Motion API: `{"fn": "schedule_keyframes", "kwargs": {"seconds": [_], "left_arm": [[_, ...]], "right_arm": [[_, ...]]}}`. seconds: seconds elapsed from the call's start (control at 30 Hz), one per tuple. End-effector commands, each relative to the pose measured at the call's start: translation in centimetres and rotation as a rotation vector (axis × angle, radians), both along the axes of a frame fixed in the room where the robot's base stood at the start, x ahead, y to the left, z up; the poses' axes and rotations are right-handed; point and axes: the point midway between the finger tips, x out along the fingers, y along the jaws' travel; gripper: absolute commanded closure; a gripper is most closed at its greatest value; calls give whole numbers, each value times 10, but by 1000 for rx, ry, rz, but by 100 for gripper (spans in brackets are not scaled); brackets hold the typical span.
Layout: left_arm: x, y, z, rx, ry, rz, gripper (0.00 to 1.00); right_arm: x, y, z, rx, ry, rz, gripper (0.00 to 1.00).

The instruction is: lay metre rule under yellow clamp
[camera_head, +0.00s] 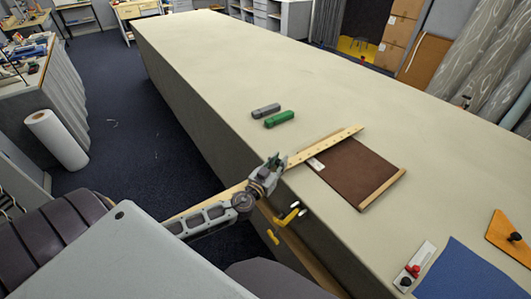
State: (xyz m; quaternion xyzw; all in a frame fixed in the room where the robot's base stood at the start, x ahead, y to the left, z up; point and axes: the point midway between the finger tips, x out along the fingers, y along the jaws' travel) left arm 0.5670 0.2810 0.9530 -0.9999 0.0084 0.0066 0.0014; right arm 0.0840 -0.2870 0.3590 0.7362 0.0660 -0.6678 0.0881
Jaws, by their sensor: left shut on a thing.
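The metre rule (335,139) is a long pale wooden strip. It runs from above the table top at the right, across the near table edge, to the lower left beside the table. My left gripper (275,163) is shut on the rule near the table edge. The gripper and arm hide part of it. The yellow clamp (289,216) sits at the near table edge, below and right of the gripper, with a lower yellow part (272,237) against the table's side. The rule passes above and left of the clamp in the picture. My right gripper is not in view.
A brown board (357,175) with wooden edges lies right of the gripper. A grey block (265,110) and a green block (279,118) lie beyond. A blue cloth (466,272), a white plate with knobs (418,263) and an orange piece (509,238) lie at right. The far table is clear.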

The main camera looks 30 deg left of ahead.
Motion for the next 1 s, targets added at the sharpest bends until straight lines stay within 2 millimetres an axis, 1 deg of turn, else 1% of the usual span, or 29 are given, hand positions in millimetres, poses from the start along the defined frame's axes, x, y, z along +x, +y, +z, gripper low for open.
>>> {"fn": "schedule_keyframes", "kwargs": {"seconds": [0.03,0.37,0.67,0.9,1.0], "left_arm": [[6,6,0,3,-4,0,100],[35,39,9,5,-2,1,100],[63,72,26,6,-6,4,100],[85,101,47,4,-11,12,100],[92,111,55,1,-12,15,100]], "right_arm": [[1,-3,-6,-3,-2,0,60],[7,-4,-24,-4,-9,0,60],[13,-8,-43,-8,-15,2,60],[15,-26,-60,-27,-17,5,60],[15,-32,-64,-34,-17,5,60]]}}
